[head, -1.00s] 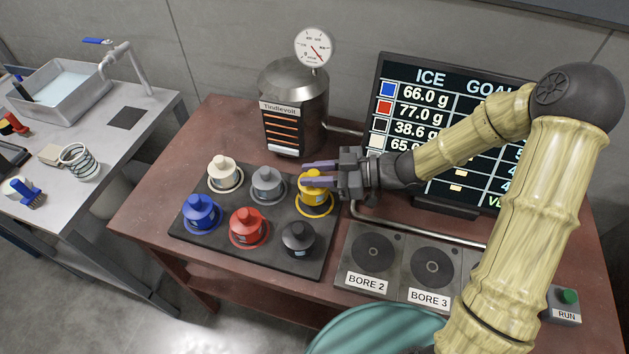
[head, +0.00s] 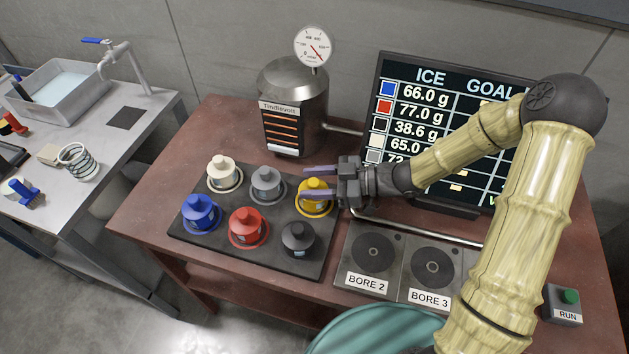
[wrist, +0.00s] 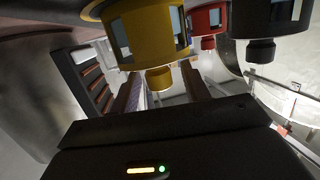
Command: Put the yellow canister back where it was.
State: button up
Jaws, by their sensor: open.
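The yellow canister (head: 315,207) stands upright within the yellow ring at the back right place of the dark tray (head: 272,262). My gripper (head: 319,183) is open at the canister's top, reaching in from the right. One finger lies on the far side and one passes in front of the canister's upper part. In the wrist view the picture is inverted: the yellow canister (wrist: 150,35) hangs at the top, its knob between my two spread fingers (wrist: 162,90). I see no finger clearly pressing on it.
White (head: 222,173), grey (head: 266,183), blue (head: 199,212), red (head: 246,226) and black (head: 298,238) canisters share the tray. A metal boiler (head: 293,100) stands behind, a display board (head: 440,110) behind right. Bore plates (head: 400,262) lie to the right.

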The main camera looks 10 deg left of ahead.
jog(key=shift+r, duration=0.15)
jog(key=v, duration=1.2)
jog(key=shift+s, duration=0.1)
dwell(0.5)
